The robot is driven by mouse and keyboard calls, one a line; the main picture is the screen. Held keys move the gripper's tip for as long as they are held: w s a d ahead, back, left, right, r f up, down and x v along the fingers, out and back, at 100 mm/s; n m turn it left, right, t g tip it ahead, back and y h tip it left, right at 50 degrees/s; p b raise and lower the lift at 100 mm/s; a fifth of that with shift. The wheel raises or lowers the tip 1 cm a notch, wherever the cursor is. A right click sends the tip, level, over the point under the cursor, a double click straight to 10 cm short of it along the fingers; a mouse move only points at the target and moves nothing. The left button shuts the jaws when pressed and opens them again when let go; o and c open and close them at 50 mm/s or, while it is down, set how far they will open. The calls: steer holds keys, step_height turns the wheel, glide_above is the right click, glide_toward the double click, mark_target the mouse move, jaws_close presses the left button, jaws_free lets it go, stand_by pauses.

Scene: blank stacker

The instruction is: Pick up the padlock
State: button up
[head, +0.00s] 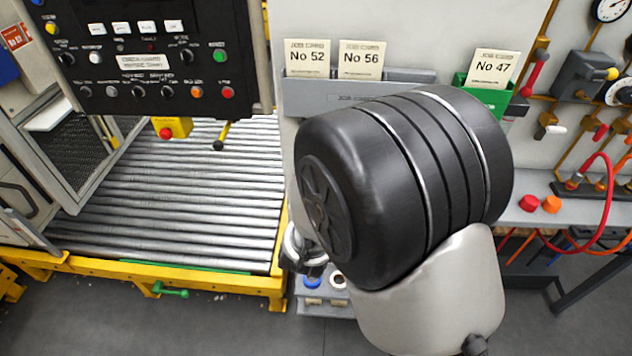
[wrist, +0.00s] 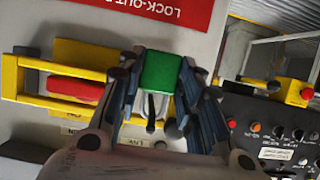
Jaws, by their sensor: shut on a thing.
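The padlock (wrist: 160,72) has a green body and shows in the middle of the wrist view. My gripper (wrist: 163,80) is shut on it, with one finger against each side of the green body. I cannot tell whether the padlock touches that panel. In the head view my dark arm link hides the padlock and most of the gripper.
A yellow frame with a red handle (wrist: 75,88) is left of the gripper in the wrist view. The head view shows a roller conveyor (head: 170,215), a black control panel (head: 150,85), a green card holder (head: 487,92) and a red hose (head: 607,205).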

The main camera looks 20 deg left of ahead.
jaws_close()
stand_by(0.3)
steer(key=s+d+p, duration=0.2)
steer(key=s+p, duration=0.4)
steer(key=s, duration=0.2)
steer(key=s+d+r+p, duration=0.1)
steer(key=s+d+p, duration=0.1)
steer(key=s+p, duration=0.4)
steer(key=shift+s+r, duration=0.25)
steer(key=shift+s, duration=1.45)
